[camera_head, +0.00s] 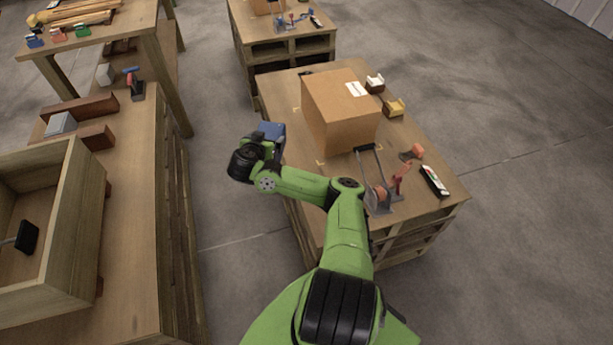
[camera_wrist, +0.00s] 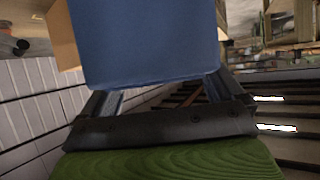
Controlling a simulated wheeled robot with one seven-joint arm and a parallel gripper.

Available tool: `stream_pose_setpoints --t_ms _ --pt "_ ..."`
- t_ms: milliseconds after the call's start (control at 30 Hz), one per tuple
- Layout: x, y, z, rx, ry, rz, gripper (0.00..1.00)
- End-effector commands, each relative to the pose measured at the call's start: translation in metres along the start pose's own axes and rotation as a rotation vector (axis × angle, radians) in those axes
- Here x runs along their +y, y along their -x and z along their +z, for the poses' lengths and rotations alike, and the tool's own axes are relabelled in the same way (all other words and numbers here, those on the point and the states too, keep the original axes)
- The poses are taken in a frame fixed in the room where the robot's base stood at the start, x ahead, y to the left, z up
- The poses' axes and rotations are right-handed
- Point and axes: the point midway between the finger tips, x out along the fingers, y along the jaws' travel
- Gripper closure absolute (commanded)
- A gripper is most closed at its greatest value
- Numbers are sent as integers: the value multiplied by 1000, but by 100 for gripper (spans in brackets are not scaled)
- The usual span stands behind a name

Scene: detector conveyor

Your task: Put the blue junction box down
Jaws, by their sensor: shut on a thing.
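The blue junction box (camera_head: 271,130) is at the left edge of the packing table (camera_head: 300,175) in the head view, next to the cardboard box. It fills the upper middle of the wrist view (camera_wrist: 145,40). My gripper (camera_wrist: 160,88) is shut on it, with a finger at each side of its lower end. In the head view the arm's end hides the fingers and part of the blue box. I cannot tell whether the box touches the table top.
A large cardboard box (camera_head: 340,112) stands on the packing table. A tape dispenser (camera_head: 378,190), a dark marker-like item (camera_head: 434,181) and small white and yellow boxes (camera_head: 394,107) lie around it. An open wooden crate (camera_head: 62,215) is at left. Bare floor separates the tables.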

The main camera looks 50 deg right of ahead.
Motion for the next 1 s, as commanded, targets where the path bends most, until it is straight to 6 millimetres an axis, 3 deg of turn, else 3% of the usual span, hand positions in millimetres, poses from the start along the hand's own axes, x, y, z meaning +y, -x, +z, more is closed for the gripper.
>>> stream_pose_setpoints --t_ms 33,200,400,567,1000 --pt "18 -16 2 2 -28 46 91" --pt "70 -52 6 3 -99 177 91" --pt "104 -70 11 4 -144 256 91" --pt "110 -78 21 4 -150 269 91" --pt "109 -112 84 4 -149 268 91"
